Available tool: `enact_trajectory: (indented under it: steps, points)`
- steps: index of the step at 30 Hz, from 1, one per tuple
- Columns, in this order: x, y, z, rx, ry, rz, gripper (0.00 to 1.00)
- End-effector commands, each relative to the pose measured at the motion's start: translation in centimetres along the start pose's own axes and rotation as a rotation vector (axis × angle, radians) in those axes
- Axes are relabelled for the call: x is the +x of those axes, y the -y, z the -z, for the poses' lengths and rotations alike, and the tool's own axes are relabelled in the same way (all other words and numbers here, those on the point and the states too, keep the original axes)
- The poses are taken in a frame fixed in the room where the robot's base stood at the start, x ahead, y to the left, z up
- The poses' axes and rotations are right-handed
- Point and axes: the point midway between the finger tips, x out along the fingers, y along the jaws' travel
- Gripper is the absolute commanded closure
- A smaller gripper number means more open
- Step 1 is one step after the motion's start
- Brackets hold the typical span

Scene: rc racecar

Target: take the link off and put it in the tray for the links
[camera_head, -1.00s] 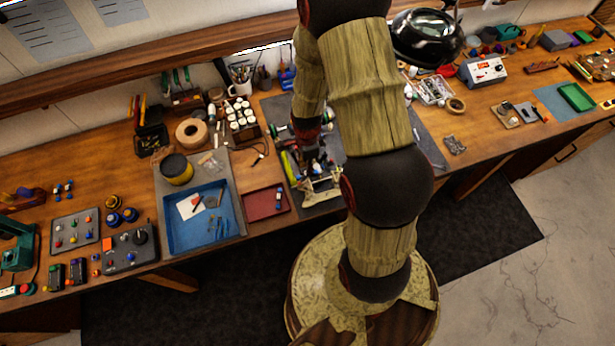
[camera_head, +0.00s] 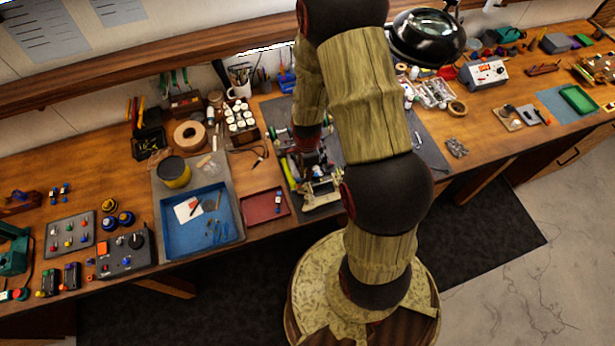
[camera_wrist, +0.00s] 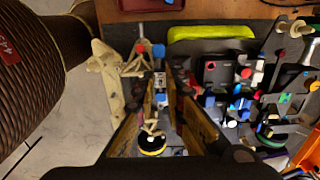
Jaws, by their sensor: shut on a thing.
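The partly built racecar (camera_head: 318,188) stands on the dark mat at the front of the bench, and its cream front part and several coloured parts fill the wrist view (camera_wrist: 112,75). My gripper (camera_wrist: 168,98) is down at the car, with its two fingers close together. It is shut on a small blue and white piece, seemingly the link (camera_wrist: 160,80), mostly hidden between the fingers. I cannot tell whether it is still joined to the car. The red tray (camera_head: 257,211) lies just left of the car, with a similar blue and white piece (camera_head: 278,197) in it.
A blue tray (camera_head: 175,236) with a white card and small tools lies further left. A yellow-green bar (camera_wrist: 212,33) lies beside the car. A rack of white bottles (camera_head: 240,120) stands behind. My arm hides part of the car and mat.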

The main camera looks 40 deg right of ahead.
Motion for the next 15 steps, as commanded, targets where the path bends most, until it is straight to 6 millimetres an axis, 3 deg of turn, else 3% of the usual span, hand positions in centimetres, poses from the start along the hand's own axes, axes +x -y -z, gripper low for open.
enact_trajectory:
  steps: [15]
  points:
    - [-0.32, 0.0, 0.0, 0.0, 0.0, 0.0, 1.0]
